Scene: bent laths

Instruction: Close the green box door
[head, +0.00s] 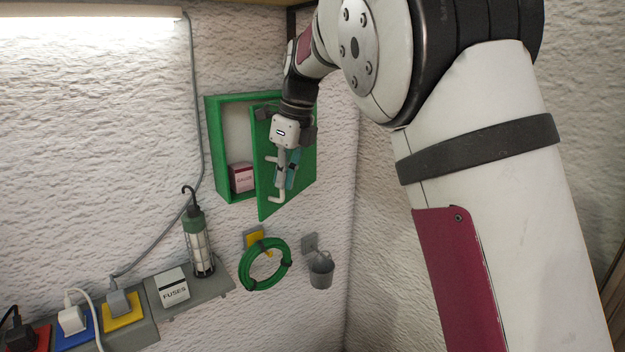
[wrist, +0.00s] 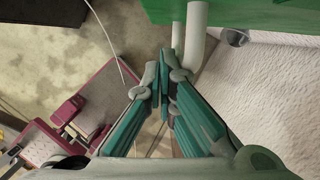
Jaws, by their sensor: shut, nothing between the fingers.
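The green box (head: 212,150) hangs on the wall, its door (head: 264,195) standing part-way open; the left edge of the door is swung out and the left of the box shows open. A pale bent handle (head: 277,198) is on the door front. My gripper (head: 283,184) is in front of the door, pointing down beside the handle. In the wrist view its teal fingers (wrist: 167,72) are shut with nothing between them. The pale handle (wrist: 196,38) passes close to the fingertips, and the green door (wrist: 240,14) fills the top right; whether they touch is unclear.
A small red and white box (head: 242,178) sits inside the green box. A side wall stands close on the right.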

